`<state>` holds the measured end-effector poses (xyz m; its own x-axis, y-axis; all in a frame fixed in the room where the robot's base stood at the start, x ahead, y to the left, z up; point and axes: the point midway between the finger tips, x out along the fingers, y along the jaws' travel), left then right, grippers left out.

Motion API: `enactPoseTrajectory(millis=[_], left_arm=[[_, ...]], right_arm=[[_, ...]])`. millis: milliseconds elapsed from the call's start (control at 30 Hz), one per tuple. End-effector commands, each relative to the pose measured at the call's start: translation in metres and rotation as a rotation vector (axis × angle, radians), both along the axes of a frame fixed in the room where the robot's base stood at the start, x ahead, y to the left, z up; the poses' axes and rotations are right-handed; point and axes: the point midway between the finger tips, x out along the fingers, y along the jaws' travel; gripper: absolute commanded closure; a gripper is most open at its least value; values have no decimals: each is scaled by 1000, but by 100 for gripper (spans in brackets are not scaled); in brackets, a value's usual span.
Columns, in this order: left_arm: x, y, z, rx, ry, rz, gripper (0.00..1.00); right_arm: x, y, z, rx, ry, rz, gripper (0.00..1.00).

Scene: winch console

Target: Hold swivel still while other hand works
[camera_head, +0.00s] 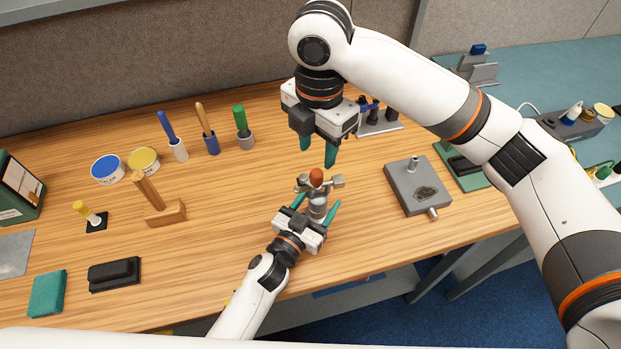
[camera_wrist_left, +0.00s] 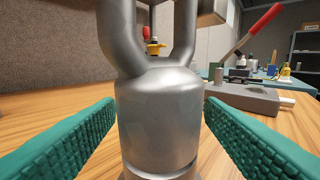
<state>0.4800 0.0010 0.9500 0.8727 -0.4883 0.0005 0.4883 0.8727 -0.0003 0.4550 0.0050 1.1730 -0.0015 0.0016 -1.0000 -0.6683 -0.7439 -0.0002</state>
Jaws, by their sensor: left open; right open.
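The swivel (camera_head: 317,206) is a grey metal body standing upright near the table's front middle. Its forked top shows in the left wrist view (camera_wrist_left: 158,115). An orange-brown piece (camera_head: 316,175) and metal side pieces (camera_head: 338,182) sit at its top in the head view. My left gripper (camera_head: 314,207) is open, with its green fingers on either side of the swivel. In the left wrist view, gaps show between both fingers and the body. My right gripper (camera_head: 317,149) is open and empty, pointing down above and behind the swivel.
A grey metal block (camera_head: 405,178) with a short post lies right of the swivel. A wooden mallet (camera_head: 165,214), brushes (camera_head: 207,130) and round tins (camera_head: 108,168) stand to the left. A black block (camera_head: 114,274) lies front left. Bare wood surrounds the swivel.

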Motion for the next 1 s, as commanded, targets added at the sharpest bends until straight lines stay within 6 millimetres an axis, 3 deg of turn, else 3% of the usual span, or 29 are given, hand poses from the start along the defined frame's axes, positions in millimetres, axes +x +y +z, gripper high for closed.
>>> enactPoseTrajectory(millis=[167, 600, 767, 1000], left_arm=[[-15, 9, -2, 2, 3, 1, 37], [-90, 50, -1, 1, 3, 0, 37], [-102, 57, -1, 0, 1, 0, 37], [-105, 59, 0, 1, 0, 0, 37]], right_arm=[[0, 0, 0, 0, 0, 0, 56], [0, 0, 0, 0, 0, 0, 56], [0, 0, 0, 0, 0, 0, 56], [0, 0, 0, 0, 0, 0, 56]])
